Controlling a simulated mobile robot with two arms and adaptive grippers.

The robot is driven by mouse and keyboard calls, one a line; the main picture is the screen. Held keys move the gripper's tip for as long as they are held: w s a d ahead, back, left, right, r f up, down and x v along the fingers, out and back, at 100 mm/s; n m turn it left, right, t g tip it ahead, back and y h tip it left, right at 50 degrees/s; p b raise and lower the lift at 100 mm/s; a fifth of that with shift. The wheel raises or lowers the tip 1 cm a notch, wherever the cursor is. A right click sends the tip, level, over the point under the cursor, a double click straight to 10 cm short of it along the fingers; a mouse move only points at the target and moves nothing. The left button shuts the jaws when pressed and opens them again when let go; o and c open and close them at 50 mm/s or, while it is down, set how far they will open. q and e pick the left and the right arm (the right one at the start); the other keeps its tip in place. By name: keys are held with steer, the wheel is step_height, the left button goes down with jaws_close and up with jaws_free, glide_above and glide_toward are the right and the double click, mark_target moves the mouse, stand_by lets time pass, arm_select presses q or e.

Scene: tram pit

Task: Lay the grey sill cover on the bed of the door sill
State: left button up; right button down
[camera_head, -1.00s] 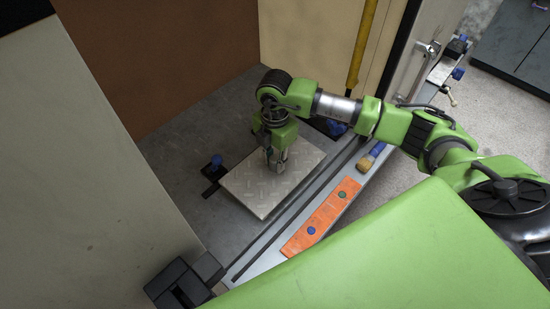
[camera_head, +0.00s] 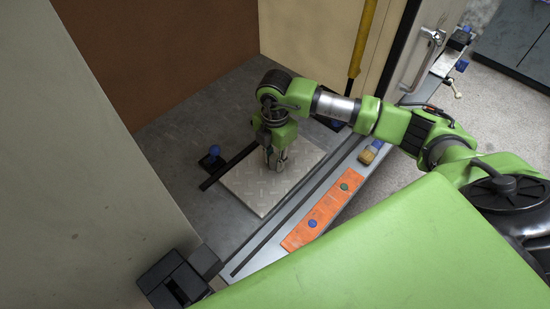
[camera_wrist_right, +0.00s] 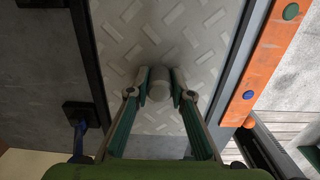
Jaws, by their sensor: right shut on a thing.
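The grey sill cover (camera_head: 250,190) is a pale plate with a raised tread pattern. In the right wrist view, the cover (camera_wrist_right: 195,25) fills the middle, between a dark strip (camera_wrist_right: 88,50) on the left and a grey rail (camera_wrist_right: 232,75) on the right. My right gripper (camera_head: 273,160) points down over the cover, its fingers (camera_wrist_right: 158,88) shut on the cover's round grey knob (camera_wrist_right: 158,115). The door sill (camera_head: 250,262) runs along the cover's near right side. The bed is hidden under the cover; whether they touch, I cannot tell. My left gripper is not in view.
An orange strip (camera_head: 325,212) with blue and green dots lies on the sill, near a blue-handled brush (camera_head: 371,153). A blue-knobbed black clamp (camera_head: 213,157) stands left of the cover. A wall panel (camera_head: 90,130) rises at left; a door handle (camera_head: 424,60) is upper right.

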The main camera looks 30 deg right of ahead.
steer(key=shift+f+b, duration=0.5)
stand_by(0.3)
steer(key=c, duration=1.7)
jaws_free()
steer(key=shift+s+f, duration=0.1)
step_height(320, 180, up, 12)
steer(key=shift+r, duration=0.1)
